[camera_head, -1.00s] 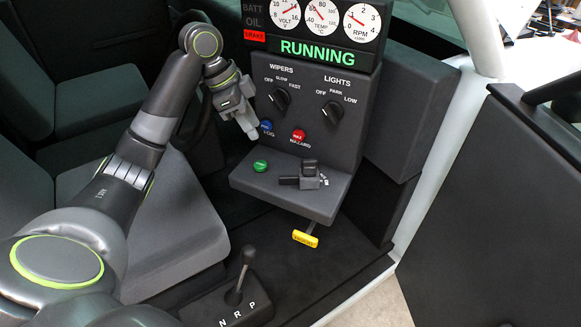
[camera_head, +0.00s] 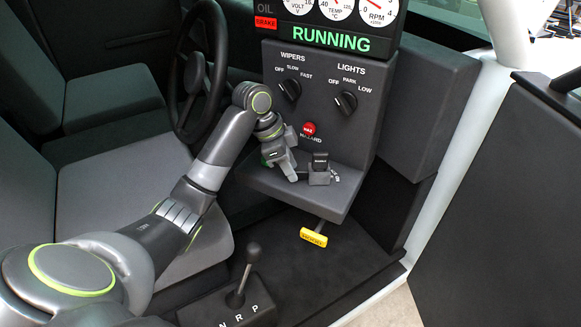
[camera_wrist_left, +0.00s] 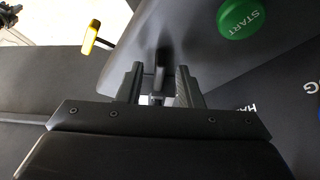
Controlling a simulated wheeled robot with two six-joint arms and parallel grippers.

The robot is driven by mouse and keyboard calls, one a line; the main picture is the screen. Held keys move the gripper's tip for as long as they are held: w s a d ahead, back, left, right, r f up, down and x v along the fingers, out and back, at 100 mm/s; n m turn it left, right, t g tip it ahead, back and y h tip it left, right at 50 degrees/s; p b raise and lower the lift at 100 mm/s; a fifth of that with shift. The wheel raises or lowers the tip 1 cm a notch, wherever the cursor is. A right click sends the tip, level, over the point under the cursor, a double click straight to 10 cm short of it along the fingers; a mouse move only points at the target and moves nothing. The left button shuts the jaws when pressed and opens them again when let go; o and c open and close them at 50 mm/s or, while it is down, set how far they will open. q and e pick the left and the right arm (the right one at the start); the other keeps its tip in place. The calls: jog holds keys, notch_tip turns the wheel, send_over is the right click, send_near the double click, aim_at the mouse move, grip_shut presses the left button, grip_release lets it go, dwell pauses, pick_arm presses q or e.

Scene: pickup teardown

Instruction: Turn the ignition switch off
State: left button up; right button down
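The ignition switch (camera_head: 319,172) is a small dark block with a black top, standing on the grey shelf below the dash panel. My left gripper (camera_head: 293,172) is right beside it on its left, pointing down at the shelf. In the left wrist view, the two fingers of my left gripper (camera_wrist_left: 158,78) are apart. A narrow dark upright part of the ignition switch (camera_wrist_left: 161,60) shows between them, with a visible gap on each side. The display (camera_head: 331,40) reads RUNNING in green. My right gripper is in neither view.
A red hazard button (camera_head: 309,128) and the wiper (camera_head: 290,89) and lights (camera_head: 345,103) knobs sit above. A green START button (camera_wrist_left: 240,17) is near the gripper. A yellow handle (camera_head: 313,237) hangs under the shelf; a gear lever (camera_head: 248,268) stands below.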

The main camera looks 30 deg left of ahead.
pick_arm(q)
jog(key=shift+d+f, duration=0.1)
jog(key=shift+f, duration=0.2)
jog(key=c, duration=0.7)
grip_shut()
jog(key=shift+w, duration=0.1)
